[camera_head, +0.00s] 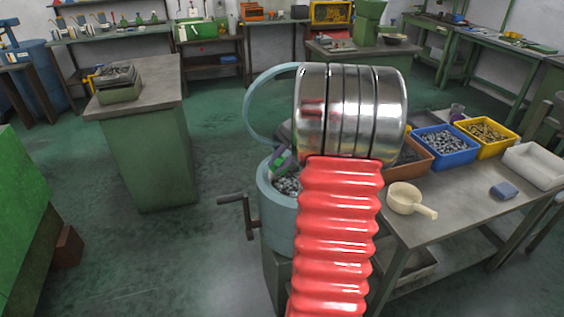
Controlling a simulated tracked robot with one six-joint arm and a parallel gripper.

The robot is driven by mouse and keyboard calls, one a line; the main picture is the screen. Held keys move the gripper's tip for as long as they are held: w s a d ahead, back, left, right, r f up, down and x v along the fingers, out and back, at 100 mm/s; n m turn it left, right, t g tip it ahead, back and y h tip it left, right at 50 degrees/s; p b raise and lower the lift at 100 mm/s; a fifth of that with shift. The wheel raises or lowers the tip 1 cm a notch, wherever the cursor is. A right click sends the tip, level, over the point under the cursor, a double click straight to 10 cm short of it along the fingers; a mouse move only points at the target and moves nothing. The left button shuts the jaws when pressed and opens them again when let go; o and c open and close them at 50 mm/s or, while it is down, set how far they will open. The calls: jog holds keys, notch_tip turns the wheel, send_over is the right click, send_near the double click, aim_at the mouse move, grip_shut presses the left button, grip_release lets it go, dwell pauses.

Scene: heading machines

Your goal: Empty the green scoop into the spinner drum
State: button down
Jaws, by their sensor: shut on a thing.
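The spinner drum (277,228) is a pale blue-grey round tub with a crank on its left side. Its round lid (252,104) stands raised behind the opening. Grey metal pieces (288,185) show inside the drum. The green scoop (283,159) is tilted over the drum's mouth, partly hidden by my arm. I cannot see whether anything is left in it. My gripper (288,147) is shut on the scoop just above the drum, mostly hidden behind my own metal wrist and red bellows.
A green pedestal (150,150) stands left; floor between is clear.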

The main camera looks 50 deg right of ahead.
jog(key=shift+w+a+f+n+g+h, duration=0.1)
jog(key=shift+w+a+n+g+h, duration=0.2)
jog(key=shift+h, duration=0.45)
jog(key=shift+w+a+f+n+g+h, duration=0.1)
jog(key=shift+a+g+h, duration=0.2)
jog(key=shift+g+h, duration=0.35)
jog(key=shift+w+a+n+g+h, duration=0.1)
jog(key=shift+a+n+g+h, duration=0.15)
jog(key=shift+h, duration=0.65)
jog(key=shift+r, duration=0.1)
jog(key=shift+a, duration=0.1)
